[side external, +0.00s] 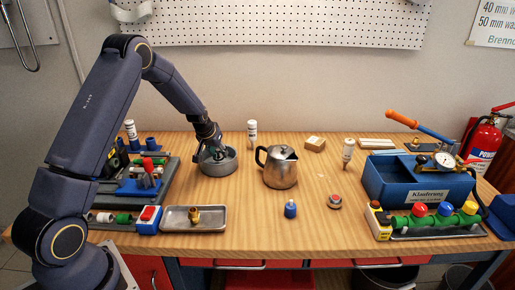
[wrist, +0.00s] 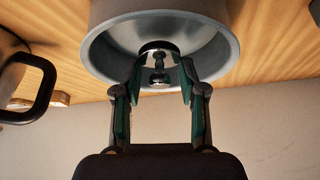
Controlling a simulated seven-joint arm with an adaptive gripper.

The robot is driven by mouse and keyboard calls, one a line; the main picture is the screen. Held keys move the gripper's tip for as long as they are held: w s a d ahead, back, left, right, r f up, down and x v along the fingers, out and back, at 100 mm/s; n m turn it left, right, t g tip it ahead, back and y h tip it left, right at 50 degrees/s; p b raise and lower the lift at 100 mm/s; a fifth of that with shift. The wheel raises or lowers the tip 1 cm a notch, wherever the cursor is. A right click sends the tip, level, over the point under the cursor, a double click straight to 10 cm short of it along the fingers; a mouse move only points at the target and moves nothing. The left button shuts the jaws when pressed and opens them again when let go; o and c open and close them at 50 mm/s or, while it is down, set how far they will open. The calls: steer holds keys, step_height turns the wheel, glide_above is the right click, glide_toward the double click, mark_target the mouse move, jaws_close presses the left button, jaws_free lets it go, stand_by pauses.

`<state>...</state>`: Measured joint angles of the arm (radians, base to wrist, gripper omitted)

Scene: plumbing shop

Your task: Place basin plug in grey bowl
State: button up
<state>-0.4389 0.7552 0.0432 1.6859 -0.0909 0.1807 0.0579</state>
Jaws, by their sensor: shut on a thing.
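The grey bowl (side external: 224,169) stands on the wooden table, left of centre, and it fills the top of the wrist view (wrist: 222,52). The basin plug (wrist: 158,55) is a shiny metal disc with a small knob. It sits between my fingertips, inside the bowl's opening in the picture. My gripper (wrist: 161,68) is shut on the plug, fingertips within the rim. In the side view my gripper (side external: 216,153) reaches down into the bowl and largely hides the plug. Whether the plug touches the bowl's bottom I cannot tell.
A metal teapot (side external: 280,168) stands just right of the bowl. A metal tray (side external: 180,222) holding a brass fitting (side external: 194,214) lies in front. A blue toolbox (side external: 400,190) is at right.

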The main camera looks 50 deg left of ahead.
mark_target(218, 149)
steer(key=o, duration=1.2)
steer(key=shift+r, duration=0.15)
step_height(218, 149, up, 7)
steer(key=shift+f, duration=0.1)
